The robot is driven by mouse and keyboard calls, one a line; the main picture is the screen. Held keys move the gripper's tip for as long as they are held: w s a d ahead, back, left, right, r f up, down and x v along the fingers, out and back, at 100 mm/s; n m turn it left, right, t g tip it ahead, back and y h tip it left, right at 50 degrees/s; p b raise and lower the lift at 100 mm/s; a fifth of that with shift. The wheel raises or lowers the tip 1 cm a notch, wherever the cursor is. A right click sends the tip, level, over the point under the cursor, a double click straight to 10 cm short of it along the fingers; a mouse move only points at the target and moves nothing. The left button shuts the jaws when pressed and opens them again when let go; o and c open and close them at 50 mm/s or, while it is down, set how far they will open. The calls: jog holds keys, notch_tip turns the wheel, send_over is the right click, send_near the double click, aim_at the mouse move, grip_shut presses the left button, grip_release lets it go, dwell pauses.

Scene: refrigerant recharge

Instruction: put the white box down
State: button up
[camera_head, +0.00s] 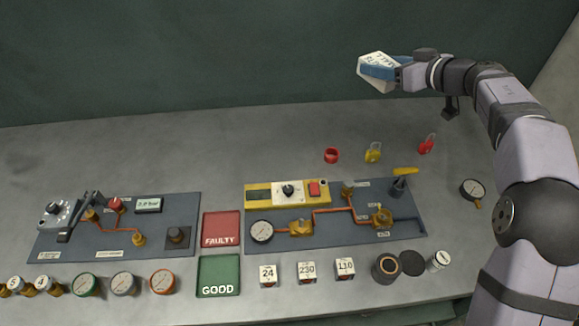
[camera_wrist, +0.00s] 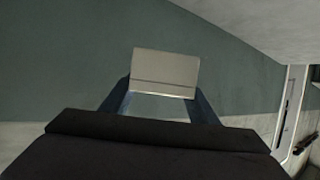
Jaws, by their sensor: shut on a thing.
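The white box (camera_head: 376,59) is held up in the air at the upper right of the head view, well above the bench and in front of the dark green wall. It has dark lettering on its face and is tilted. My gripper (camera_head: 385,71) is shut on it, with a blue finger across its side. In the wrist view the box (camera_wrist: 165,72) shows as a plain pale panel between the two blue fingers of my gripper (camera_wrist: 163,98). The box's far side is hidden.
The grey bench (camera_head: 130,160) is bare along its back. Two panels with pipes, a red FAULTY tray (camera_head: 221,215), a green GOOD tray (camera_head: 219,292), numbered blocks and several gauges fill the front. A loose gauge (camera_head: 472,190) lies right.

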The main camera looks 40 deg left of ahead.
jog(key=s+a+f+n+g+b, duration=0.3)
jog(key=s+a+f+n+g, duration=0.15)
jog(key=s+a+f, duration=0.35)
jog(key=n+g+b, duration=0.3)
jog(key=n+g, duration=0.1)
jog(key=g, duration=0.1)
send_over(289, 161)
notch_tip(289, 161, down, 8)
jog(key=shift+f+p, duration=0.45)
jog(key=shift+f, duration=4.6)
jog(key=shift+f, duration=0.1)
jog(key=o, duration=1.1)
jog(key=shift+f, duration=0.1)
